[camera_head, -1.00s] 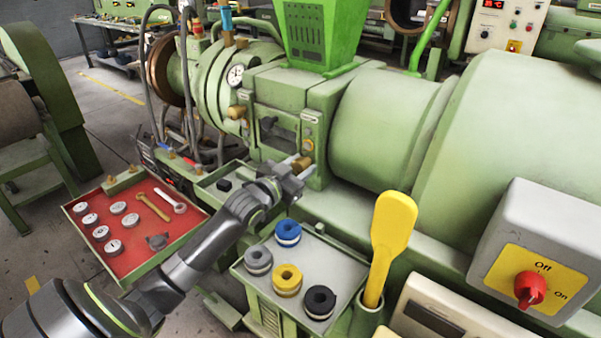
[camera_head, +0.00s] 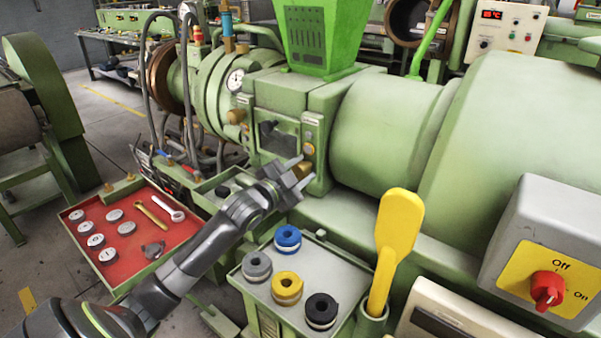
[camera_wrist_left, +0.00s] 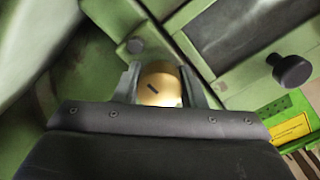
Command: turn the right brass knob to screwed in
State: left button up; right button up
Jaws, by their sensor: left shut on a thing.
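The right brass knob (camera_head: 304,169) sits low on the front of the green extruder block. My left gripper (camera_head: 298,173) is at this knob, with one finger on each side of it. In the left wrist view the round brass end of the knob (camera_wrist_left: 160,84) shows between the fingers, with a short dark slanted mark on its face. The gripper (camera_wrist_left: 163,86) is shut on it. How deep the knob is screwed in cannot be told. Another brass knob (camera_head: 237,116) is on the left side of the block. My right gripper is out of view.
A red tray (camera_head: 112,262) with discs and tools is at the left. A grey-topped stand (camera_head: 318,262) with several coloured rolls is below the gripper. A yellow scoop (camera_head: 396,235) stands to its right. A black knob (camera_wrist_left: 289,71) is beside the gripper.

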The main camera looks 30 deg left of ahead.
pick_arm(q)
jog(key=shift+f, duration=0.15)
jog(key=o, duration=1)
jog(key=s+a+p, duration=0.1)
jog(key=s+p, duration=0.1)
jog(key=s, duration=1.5)
jog(key=shift+s+a+p, duration=0.2)
jog(key=shift+p, duration=0.15)
